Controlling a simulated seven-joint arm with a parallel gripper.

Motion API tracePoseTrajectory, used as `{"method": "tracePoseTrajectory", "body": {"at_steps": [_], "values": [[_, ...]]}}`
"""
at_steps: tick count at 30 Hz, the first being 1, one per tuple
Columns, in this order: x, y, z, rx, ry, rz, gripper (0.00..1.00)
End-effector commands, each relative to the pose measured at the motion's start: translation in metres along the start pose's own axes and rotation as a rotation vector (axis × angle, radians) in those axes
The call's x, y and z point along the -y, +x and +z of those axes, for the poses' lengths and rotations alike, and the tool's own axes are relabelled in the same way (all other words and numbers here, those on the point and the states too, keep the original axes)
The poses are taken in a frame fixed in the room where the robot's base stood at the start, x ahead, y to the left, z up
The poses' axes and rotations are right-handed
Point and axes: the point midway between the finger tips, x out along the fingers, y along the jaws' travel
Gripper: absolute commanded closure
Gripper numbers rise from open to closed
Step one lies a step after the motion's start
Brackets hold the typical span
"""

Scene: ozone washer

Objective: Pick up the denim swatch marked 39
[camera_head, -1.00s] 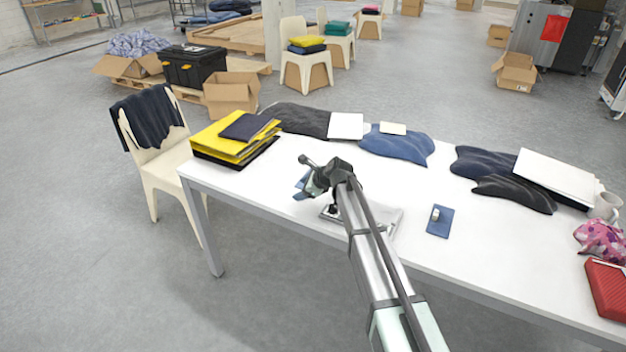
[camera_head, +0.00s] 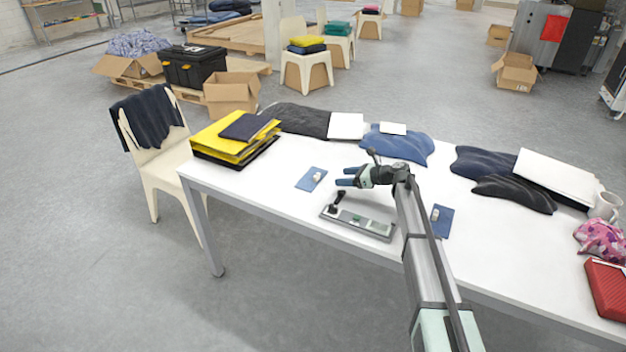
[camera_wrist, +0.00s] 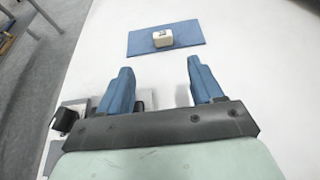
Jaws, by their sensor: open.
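A blue denim swatch (camera_head: 306,183) lies flat on the white table, with a small white block (camera_head: 318,176) on it. In the wrist view the swatch (camera_wrist: 190,31) is ahead of my fingers, and its white block (camera_wrist: 163,40) bears a dark mark too small to read. A second blue swatch (camera_head: 445,215), also with a small pale block, lies to the right, partly behind my arm. I cannot tell which is marked 39. My gripper (camera_head: 343,177) is open and empty, just right of the left swatch. Its two blue fingers (camera_wrist: 160,74) are apart, short of the swatch.
A grey metal tray-like device (camera_head: 352,222) with a black handle stands near the table's front edge, close to my gripper. Yellow folders (camera_head: 220,148) are at the left end. Dark and blue fabrics (camera_head: 410,148) lie along the back. A mug (camera_head: 606,206) stands at the right.

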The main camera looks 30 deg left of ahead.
Motion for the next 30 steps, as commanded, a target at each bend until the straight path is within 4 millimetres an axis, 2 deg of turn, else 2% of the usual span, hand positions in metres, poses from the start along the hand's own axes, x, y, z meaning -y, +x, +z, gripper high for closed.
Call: {"method": "tracePoseTrajectory", "body": {"at_steps": [6, 9, 17, 27, 30], "values": [[0.001, 0.04, 0.0, -0.001, 0.0, 0.002, 0.34], [0.002, 0.053, 0.0, -0.001, 0.001, 0.0, 0.34], [0.002, 0.067, 0.001, -0.001, 0.0, 0.0, 0.34], [0.006, 0.107, 0.006, -0.001, -0.001, 0.0, 0.34], [0.006, 0.113, 0.006, 0.0, -0.001, -0.001, 0.34]]}}
